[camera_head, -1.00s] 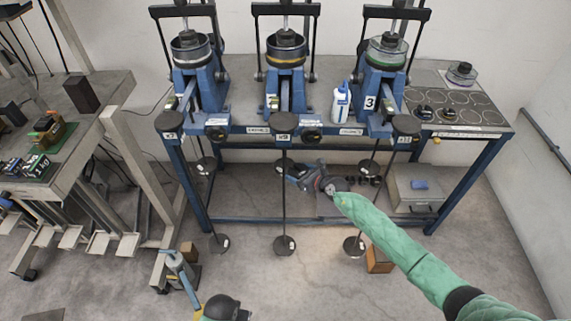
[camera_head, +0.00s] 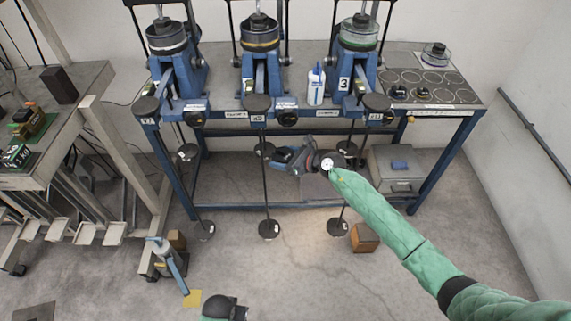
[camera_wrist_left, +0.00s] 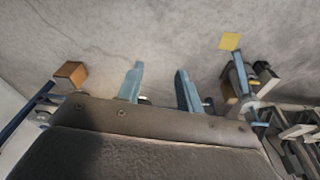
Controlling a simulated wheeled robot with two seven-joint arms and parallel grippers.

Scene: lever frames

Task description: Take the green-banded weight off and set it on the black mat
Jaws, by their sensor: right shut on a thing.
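My right gripper (camera_head: 283,157) reaches in under the bench from the right on its green-sleeved arm. Its blue fingers are shut on a small dark thing close to the middle rear hanger disc (camera_head: 264,149). I cannot make out a green band on it. A green band shows on the cup (camera_head: 358,36) in press 3 above. My left gripper (camera_wrist_left: 160,86) is open and empty in the left wrist view, its two blue-grey fingers apart above the floor. A dark flat patch (camera_head: 40,314) lies at the lower left; I cannot tell whether it is the black mat.
The blue bench (camera_head: 312,116) carries three presses, with hanging rods and dark discs below. A panel with circles (camera_head: 424,78) is at the right end. A grey case (camera_head: 396,170) and a brown box (camera_head: 364,238) stand low. Front floor is mostly clear.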

